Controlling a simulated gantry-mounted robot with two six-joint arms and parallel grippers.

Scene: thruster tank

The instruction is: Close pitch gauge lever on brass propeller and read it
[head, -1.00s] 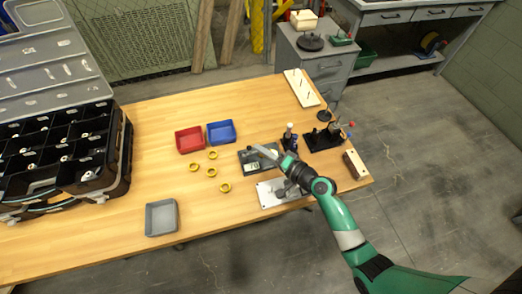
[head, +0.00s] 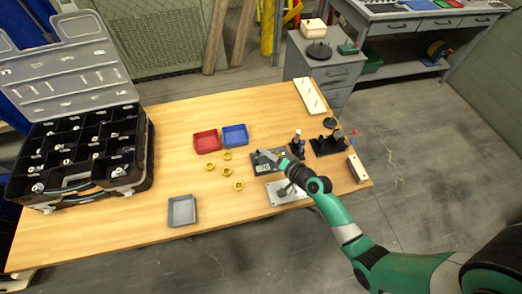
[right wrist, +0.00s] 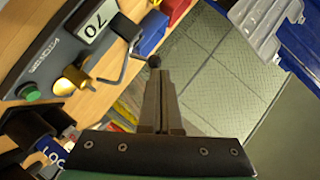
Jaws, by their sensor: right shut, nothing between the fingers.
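The dark gauge (head: 253,169) lies on the right part of the workbench in the head view. My left gripper is out of view.
Several brass rings (head: 238,186), a red bin (head: 206,141), a blue bin (head: 235,135) and a grey tray (head: 182,211) lie left of the gauge. A metal plate (head: 276,194) is in front; black stands (head: 328,145) are to the right. A compartment case (head: 85,145) fills the left end.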

